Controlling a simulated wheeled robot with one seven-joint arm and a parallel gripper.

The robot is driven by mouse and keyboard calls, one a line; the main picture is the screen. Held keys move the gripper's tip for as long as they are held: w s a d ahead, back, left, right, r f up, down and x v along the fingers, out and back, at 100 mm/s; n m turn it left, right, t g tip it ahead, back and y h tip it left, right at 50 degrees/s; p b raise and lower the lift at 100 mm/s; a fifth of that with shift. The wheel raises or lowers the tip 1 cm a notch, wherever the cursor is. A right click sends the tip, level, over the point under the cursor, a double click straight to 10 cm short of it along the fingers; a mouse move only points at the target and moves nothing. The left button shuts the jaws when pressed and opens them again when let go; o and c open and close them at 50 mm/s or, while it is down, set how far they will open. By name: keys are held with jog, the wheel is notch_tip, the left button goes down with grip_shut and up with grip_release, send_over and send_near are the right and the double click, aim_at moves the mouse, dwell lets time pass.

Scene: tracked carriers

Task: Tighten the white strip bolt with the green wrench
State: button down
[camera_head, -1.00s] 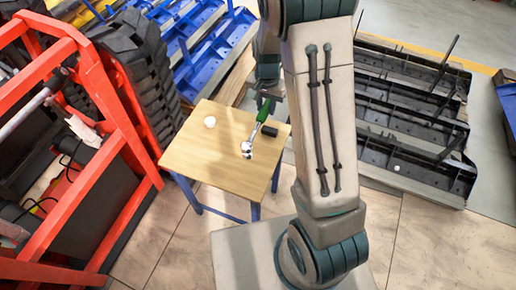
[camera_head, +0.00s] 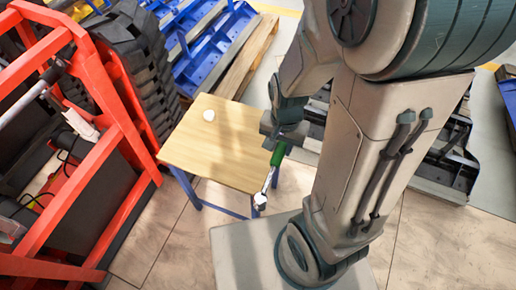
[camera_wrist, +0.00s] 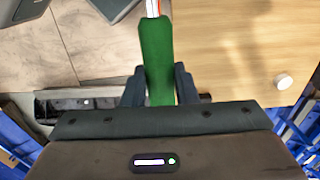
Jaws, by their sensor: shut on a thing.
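The green wrench has a green handle (camera_head: 278,154) and a silver shaft with a head (camera_head: 260,201) at its lower end. My gripper (camera_head: 281,143) is shut on the green handle and holds the wrench at the table's right front edge, head pointing down in the picture. In the wrist view the handle (camera_wrist: 155,55) stands between my two dark fingers (camera_wrist: 158,86), and its silver shaft runs out of the top. A white strip-like piece (camera_head: 82,125) shows on the red tracked carrier (camera_head: 100,75) at left. I cannot make out a bolt on it.
The wooden table (camera_head: 215,150) has blue legs and bears a small round white thing (camera_head: 209,115).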

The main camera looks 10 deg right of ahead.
jog(key=shift+s+a+f+b, duration=0.1)
jog(key=shift+s+f+b, duration=0.2)
jog(key=shift+b, duration=0.95)
jog(key=s+b, duration=0.1)
jog(key=b, duration=0.2)
jog(key=shift+s, duration=0.1)
jog(key=shift+s+r+b, duration=0.3)
jog(key=shift+s+b, duration=0.15)
jog(key=shift+b, duration=0.3)
